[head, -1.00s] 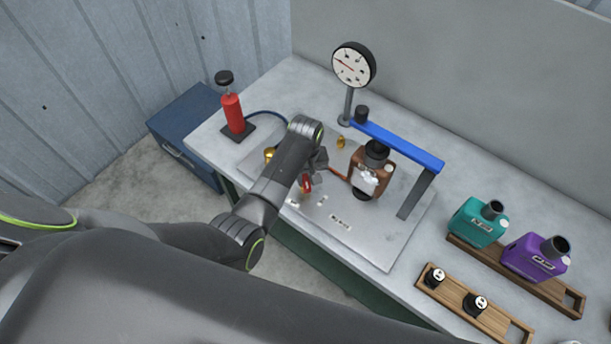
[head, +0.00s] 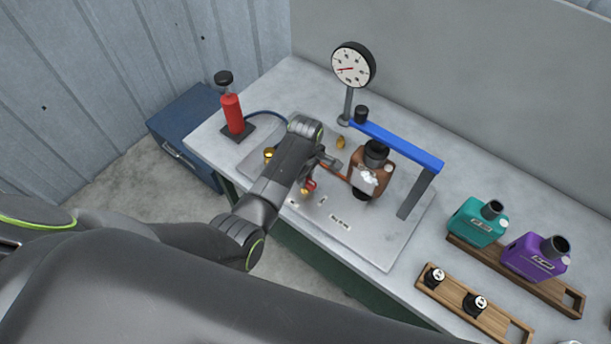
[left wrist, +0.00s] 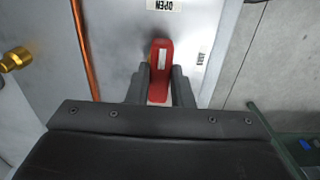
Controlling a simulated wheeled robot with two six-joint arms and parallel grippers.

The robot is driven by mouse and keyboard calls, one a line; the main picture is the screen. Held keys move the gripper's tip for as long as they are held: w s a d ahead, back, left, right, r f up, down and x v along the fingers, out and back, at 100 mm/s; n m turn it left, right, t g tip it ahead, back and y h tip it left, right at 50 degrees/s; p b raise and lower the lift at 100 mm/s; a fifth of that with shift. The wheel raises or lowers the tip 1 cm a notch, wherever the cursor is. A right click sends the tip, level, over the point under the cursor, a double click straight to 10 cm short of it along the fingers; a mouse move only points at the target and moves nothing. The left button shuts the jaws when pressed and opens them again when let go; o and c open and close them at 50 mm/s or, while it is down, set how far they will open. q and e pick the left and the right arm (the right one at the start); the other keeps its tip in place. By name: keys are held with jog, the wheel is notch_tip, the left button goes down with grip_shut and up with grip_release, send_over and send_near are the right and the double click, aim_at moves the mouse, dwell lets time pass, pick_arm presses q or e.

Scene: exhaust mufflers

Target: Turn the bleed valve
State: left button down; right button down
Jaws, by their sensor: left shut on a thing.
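The bleed valve's red handle (head: 309,184) shows at the front of the metal plate in the head view, partly hidden by my left arm. In the left wrist view the red handle (left wrist: 161,62) stands between the two dark fingers of my left gripper (left wrist: 161,84), which is shut on it. In the head view my left gripper (head: 314,176) is at the valve, its fingers mostly hidden. A label reading OPEN (left wrist: 166,4) lies beyond the handle; another small label (left wrist: 200,59) is to its right. The round gauge (head: 353,65) has its red needle pointing left. My right gripper is not in view.
A brown muffler-like body (head: 369,178) with a white patch sits under a blue bar (head: 400,146). A red pump (head: 233,114) stands at the left. A copper pipe (left wrist: 84,50) and brass fitting (left wrist: 15,60) are near the gripper. Teal (head: 478,222) and purple (head: 535,257) bodies stand right.

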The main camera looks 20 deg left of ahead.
pick_arm(q)
jog(key=shift+w+r, duration=0.1)
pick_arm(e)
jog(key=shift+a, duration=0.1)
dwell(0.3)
pick_arm(q)
jog(key=c, duration=1.3)
grip_release()
